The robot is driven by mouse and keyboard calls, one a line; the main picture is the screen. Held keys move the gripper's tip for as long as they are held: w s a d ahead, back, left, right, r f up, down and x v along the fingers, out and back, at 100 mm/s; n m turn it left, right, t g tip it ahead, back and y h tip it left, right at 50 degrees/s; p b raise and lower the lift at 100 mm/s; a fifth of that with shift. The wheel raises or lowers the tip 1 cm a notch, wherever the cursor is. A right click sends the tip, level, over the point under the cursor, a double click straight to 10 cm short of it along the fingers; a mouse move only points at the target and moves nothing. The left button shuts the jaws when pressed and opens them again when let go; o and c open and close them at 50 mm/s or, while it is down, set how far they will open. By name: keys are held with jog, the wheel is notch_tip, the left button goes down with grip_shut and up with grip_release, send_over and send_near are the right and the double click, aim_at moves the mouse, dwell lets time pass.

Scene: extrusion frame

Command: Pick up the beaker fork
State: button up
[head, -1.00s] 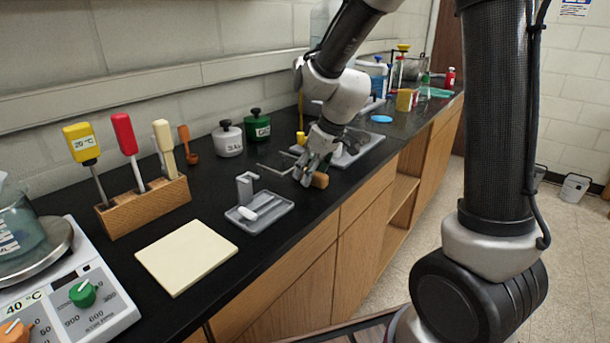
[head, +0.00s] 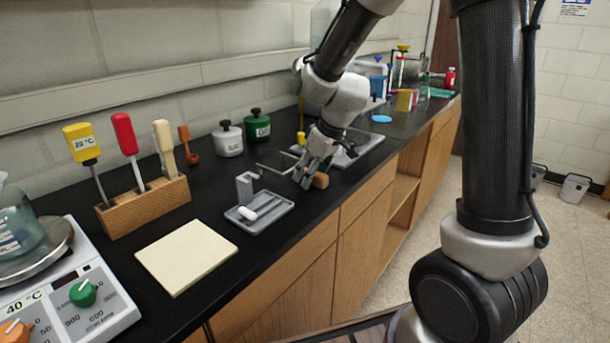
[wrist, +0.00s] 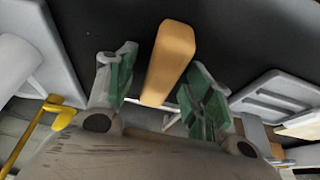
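The beaker fork lies on the black bench, its orange-brown wooden handle (head: 321,181) partly covered by my gripper and its thin metal prongs (head: 272,168) reaching left. In the wrist view the handle (wrist: 168,58) runs between my two green-padded fingers, with dark gaps on both sides. My gripper (head: 306,173) is open and low over the handle, pointing down; the wrist view shows its fingers (wrist: 160,75) spread and not closed on the wood. The head view does not show how far the fingertips are above the bench.
A grey tray (head: 279,215) with a white piece stands left of the fork. A wooden block (head: 150,205) holds several handled tools. White (head: 229,141) and green (head: 256,127) jars stand behind. A grey sink-like tray (head: 362,145) lies beyond my gripper. The bench's front edge is close.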

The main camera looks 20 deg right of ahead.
jog(key=c, duration=1.1)
jog(key=shift+c, duration=0.2)
notch_tip(320, 180, up, 11)
jog(key=shift+f, duration=0.2)
jog(key=o, duration=0.3)
grip_shut()
